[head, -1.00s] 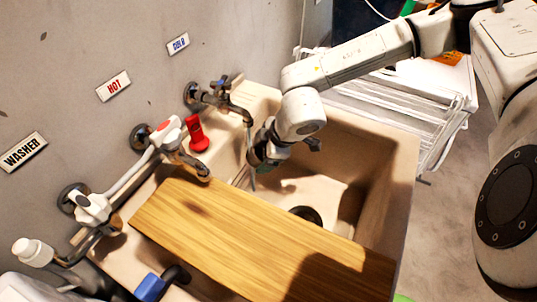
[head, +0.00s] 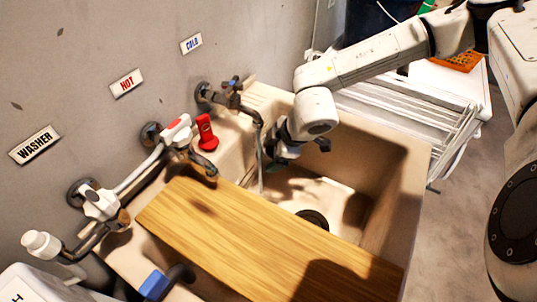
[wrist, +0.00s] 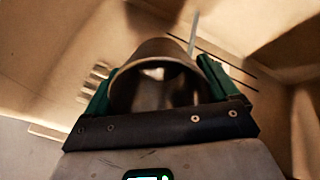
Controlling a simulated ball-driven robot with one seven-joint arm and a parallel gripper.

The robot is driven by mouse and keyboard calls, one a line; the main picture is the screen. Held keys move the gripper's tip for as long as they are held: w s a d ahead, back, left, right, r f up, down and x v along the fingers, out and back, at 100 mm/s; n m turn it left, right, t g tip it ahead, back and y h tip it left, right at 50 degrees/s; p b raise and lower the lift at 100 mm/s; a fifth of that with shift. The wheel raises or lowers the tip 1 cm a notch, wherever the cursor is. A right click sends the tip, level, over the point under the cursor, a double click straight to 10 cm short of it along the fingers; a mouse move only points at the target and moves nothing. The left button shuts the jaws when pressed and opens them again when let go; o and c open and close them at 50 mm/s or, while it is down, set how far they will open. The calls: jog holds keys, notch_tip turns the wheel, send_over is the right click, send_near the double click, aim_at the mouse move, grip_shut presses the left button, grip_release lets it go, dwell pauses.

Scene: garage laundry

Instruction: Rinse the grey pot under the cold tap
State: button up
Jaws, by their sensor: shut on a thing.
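My gripper (wrist: 153,85) is shut on the grey pot (wrist: 155,50), with its green fingers on either side of the pot. The pot's round open mouth shows in the wrist view. In the head view my gripper (head: 282,148) hangs over the open right part of the sink (head: 405,165), just right of the cold tap (head: 257,117). The pot is hard to make out there. A thin pale stream (head: 261,176) falls from the cold spout. In the wrist view a pale streak (wrist: 193,35) shows at the pot's far rim; I cannot tell whether it enters the pot.
A wooden board (head: 255,240) covers the sink's near left part. The hot tap (head: 190,150) and a red object (head: 207,132) stand left of the cold tap. A dark round drain (head: 313,217) is in the basin. A white rack (head: 415,110) stands behind the sink.

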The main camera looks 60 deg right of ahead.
jog(key=shift+a, duration=0.1)
dwell(0.3)
jog(key=shift+a+b, duration=0.45)
jog(key=shift+d, duration=0.25)
jog(key=shift+d, duration=0.35)
jog(key=s+b, duration=0.2)
jog(key=s, duration=0.6)
jog(key=shift+a, duration=0.3)
dwell(0.4)
dwell(1.1)
